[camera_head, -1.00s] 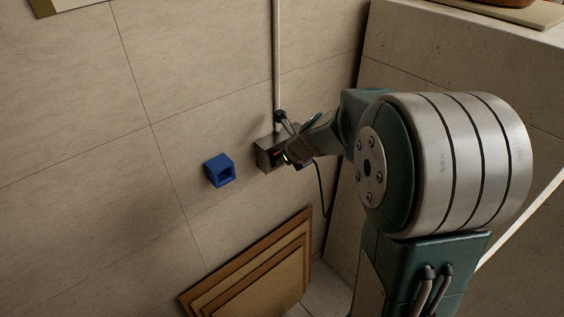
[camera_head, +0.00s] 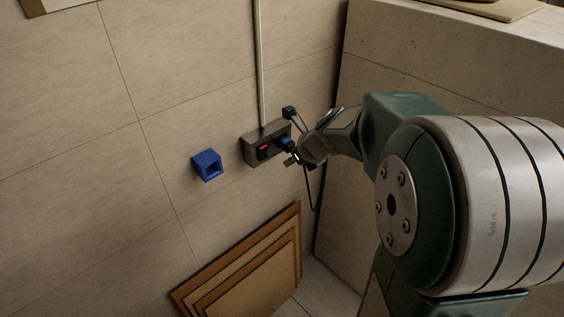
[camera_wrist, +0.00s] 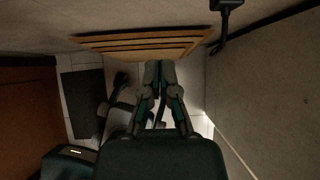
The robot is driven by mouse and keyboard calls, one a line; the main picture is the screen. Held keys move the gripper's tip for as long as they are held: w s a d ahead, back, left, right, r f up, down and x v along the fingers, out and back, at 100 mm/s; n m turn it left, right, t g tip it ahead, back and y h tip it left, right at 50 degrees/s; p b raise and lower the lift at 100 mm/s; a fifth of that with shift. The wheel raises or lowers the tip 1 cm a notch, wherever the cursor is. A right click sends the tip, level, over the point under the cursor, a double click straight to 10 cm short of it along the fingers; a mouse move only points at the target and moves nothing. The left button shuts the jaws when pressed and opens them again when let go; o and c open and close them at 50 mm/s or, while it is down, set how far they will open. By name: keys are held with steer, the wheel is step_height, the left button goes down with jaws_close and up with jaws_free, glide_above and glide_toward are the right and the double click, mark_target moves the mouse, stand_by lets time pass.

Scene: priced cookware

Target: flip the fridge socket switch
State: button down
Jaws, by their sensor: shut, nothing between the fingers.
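The fridge socket is a dark grey box (camera_head: 251,153) on the tiled wall in the head view. A blue plug (camera_head: 286,144) sits at the right part of the box. My gripper (camera_head: 291,161) is right of the switch, close to the plug, and does not cover the switch. In the wrist view my gripper (camera_wrist: 159,66) has its fingers together with nothing between them. The switch does not show there.
A blue square holder (camera_head: 207,165) is on the wall left of the socket. A pipe (camera_head: 261,65) runs up from the box. Wooden boards (camera_head: 250,270) lean below. A black cable (camera_head: 315,190) hangs near a stone-like block (camera_head: 420,65) at right.

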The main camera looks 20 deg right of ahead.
steer(key=v, duration=0.3)
steer(key=shift+s+d, duration=0.2)
steer(key=shift+s, duration=0.4)
steer(key=s+a+r+n+h, duration=0.1)
steer(key=s+a+r+n, duration=0.1)
steer(key=s+a+n, duration=0.3)
steer(key=s+a+r+n+g+h, duration=0.1)
steer(key=s+a+n, duration=0.4)
steer(key=s+n, duration=0.9)
steer(key=n, duration=1.3)
steer(key=shift+r+g+h, duration=0.3)
steer(key=shift+r, duration=0.1)
steer(key=shift+s+d, duration=0.1)
